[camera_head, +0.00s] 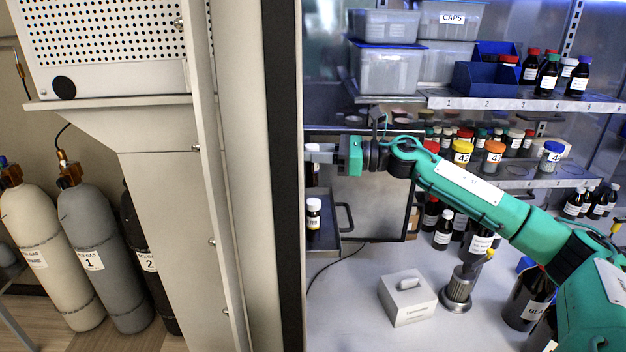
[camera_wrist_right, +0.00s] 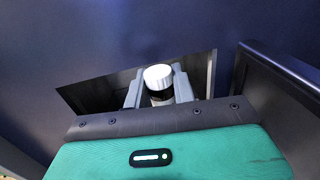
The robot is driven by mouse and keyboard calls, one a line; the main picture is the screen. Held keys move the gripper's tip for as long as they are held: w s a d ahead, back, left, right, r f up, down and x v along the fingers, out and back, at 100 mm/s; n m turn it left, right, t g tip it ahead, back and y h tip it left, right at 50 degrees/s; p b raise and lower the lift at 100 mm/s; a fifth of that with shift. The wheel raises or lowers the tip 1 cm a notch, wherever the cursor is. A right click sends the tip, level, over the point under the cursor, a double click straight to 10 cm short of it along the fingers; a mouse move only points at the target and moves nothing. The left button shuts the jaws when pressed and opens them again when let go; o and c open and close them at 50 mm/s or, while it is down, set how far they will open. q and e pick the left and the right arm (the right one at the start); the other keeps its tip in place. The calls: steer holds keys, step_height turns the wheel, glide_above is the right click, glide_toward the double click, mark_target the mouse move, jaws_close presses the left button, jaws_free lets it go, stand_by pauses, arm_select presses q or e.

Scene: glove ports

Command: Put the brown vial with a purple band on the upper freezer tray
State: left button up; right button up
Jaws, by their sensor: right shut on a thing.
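My right gripper (camera_head: 318,152) reaches in from the right to the small freezer, beside the pillar. In the right wrist view it (camera_wrist_right: 158,92) is shut on a vial (camera_wrist_right: 159,77) with a white cap and a dark body between the two fingers. No purple band shows on the visible part of it. The upper freezer tray (camera_head: 340,131) shows only as a thin edge near the gripper; whether the vial touches it I cannot tell. My left gripper is not in view.
A pale pillar (camera_head: 255,150) with a black edge hides the freezer's left side. A grey door panel (camera_head: 376,200) stands below my right forearm. Shelves (camera_head: 500,103) with bottles and bins are behind.

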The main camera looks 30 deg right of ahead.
mark_target(313, 185)
step_height(313, 185, down, 4)
steer(key=shift+r+p, duration=0.1)
steer(key=shift+p, duration=0.3)
step_height(313, 185, down, 3)
steer(key=shift+r+p, duration=0.15)
steer(key=shift+p, duration=0.4)
steer(key=shift+f, duration=0.6)
steer(key=shift+f, duration=0.2)
steer(key=o, duration=1)
steer(key=shift+r, duration=0.1)
